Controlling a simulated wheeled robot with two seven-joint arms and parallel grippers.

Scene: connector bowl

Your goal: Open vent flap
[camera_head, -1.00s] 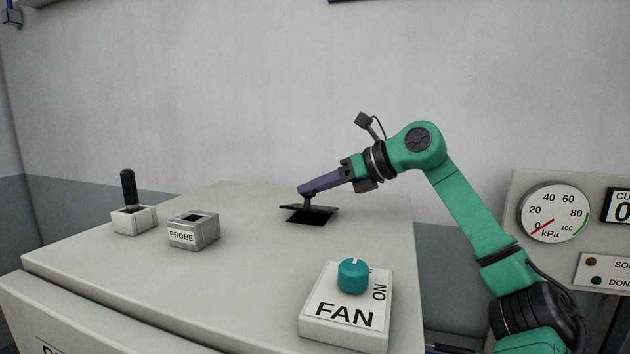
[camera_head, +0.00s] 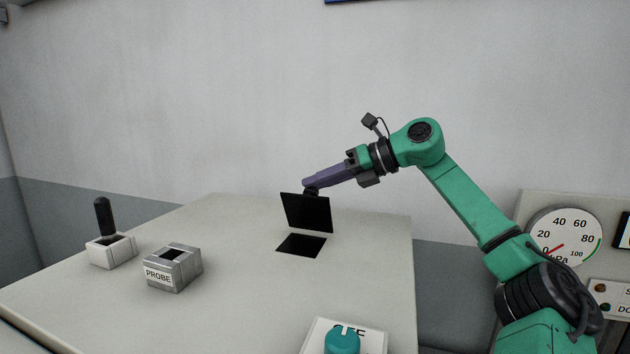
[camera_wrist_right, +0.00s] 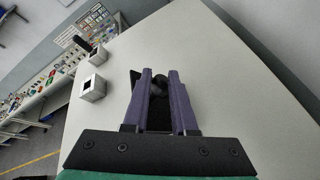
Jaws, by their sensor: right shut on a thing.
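The vent flap (camera_head: 307,213) is a thin black plate that stands raised and tilted steeply at the far edge of a dark square opening (camera_head: 301,245) in the top of the cabinet. My right gripper (camera_head: 310,187), with purple fingers, is shut on the flap's dark knob at its upper edge. In the right wrist view the fingers (camera_wrist_right: 160,85) close around the round dark knob (camera_wrist_right: 159,82), with part of the black flap (camera_wrist_right: 135,78) showing beside and between them. My left gripper is not in view.
A grey PROBE block (camera_head: 173,268) and a white base with a black lever (camera_head: 104,217) stand on the left of the light cabinet top (camera_head: 235,300). A teal FAN knob (camera_head: 342,340) is at the front. A pressure gauge (camera_head: 565,237) is at right.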

